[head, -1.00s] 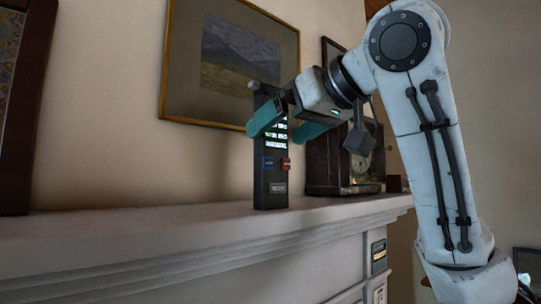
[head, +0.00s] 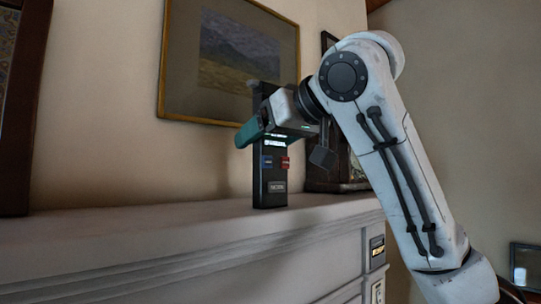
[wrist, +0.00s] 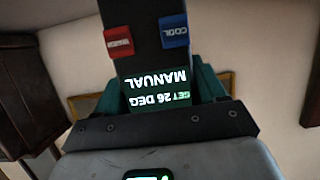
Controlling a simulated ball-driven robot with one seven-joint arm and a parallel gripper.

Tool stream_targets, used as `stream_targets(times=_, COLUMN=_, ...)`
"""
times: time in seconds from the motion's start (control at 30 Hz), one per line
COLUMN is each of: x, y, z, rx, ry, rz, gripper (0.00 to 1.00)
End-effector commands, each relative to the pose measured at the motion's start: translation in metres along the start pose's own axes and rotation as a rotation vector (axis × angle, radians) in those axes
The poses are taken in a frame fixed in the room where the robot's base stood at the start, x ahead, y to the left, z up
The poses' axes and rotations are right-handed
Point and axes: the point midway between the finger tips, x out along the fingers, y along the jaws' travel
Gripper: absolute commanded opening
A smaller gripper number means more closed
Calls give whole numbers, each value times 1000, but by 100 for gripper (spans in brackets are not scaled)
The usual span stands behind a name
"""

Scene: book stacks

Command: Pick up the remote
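The remote (head: 270,170) is a tall dark slab standing upright on the mantel shelf, with a lit screen and a blue and a red button on its face. My gripper (head: 262,126) is at the upper part of the remote, in front of its screen, and one teal finger shows at the remote's left side. In the wrist view the remote (wrist: 150,50) appears upside down between the two teal fingers, one on each side. The fingers are open around it; whether either touches it is not clear.
The mantel shelf (head: 130,225) is bare to the left of the remote. A dark clock case (head: 335,172) stands close on the right, partly behind my arm. A framed landscape picture (head: 232,60) hangs on the wall behind.

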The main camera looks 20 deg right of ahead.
Motion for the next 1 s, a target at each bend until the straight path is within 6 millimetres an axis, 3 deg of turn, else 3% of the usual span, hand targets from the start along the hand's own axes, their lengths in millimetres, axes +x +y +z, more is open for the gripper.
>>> stream_targets(times=0.4, x=-1, y=0, z=-1, rx=0, ry=2, rz=0, gripper=32)
stream_targets(times=0.73, x=-2, y=0, z=-4, rx=-1, ry=2, rz=0, gripper=32)
stream_targets(times=1.0, x=-10, y=-1, z=-27, rx=-1, ry=4, rz=0, gripper=32)
